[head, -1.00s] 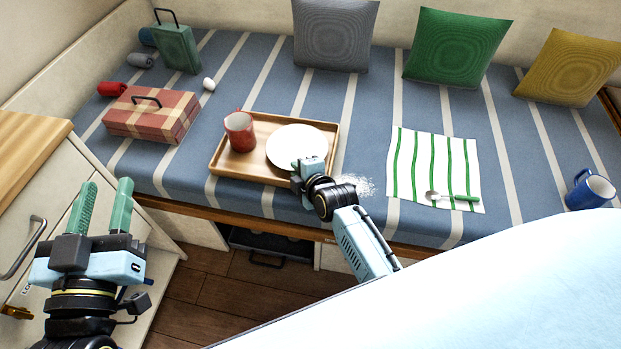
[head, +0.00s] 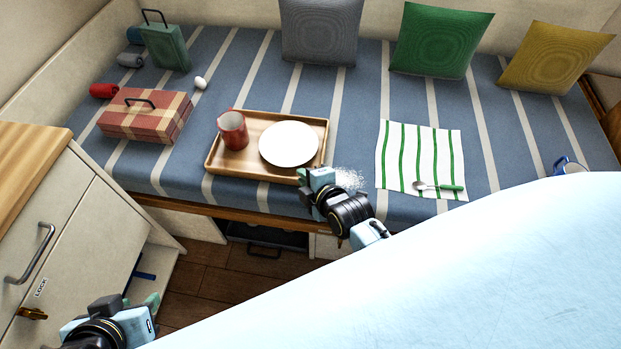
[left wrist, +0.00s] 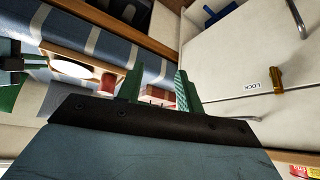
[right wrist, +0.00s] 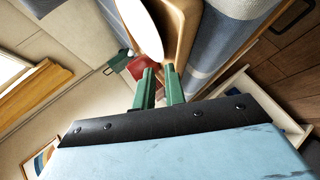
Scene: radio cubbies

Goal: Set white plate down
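The white plate (head: 289,144) lies flat on the wooden tray (head: 246,163), right of the red mug (head: 233,132). My right gripper (head: 312,176) is at the tray's front right corner, apart from the plate. In the right wrist view its green fingers (right wrist: 161,88) have a small gap with nothing between them, and the plate (right wrist: 141,27) shows beyond them. My left gripper (head: 142,301) is low at the bottom left over the floor, partly hidden in the head view. The left wrist view shows its fingers (left wrist: 158,88) spread wide and empty.
The tray is on a striped bench (head: 350,110). A striped cloth (head: 420,150) with a spoon (head: 440,186) lies to the right, and white powder (head: 349,178) lies between. A plaid case (head: 146,116) is to the left. A cabinet (head: 75,230) stands by my left arm.

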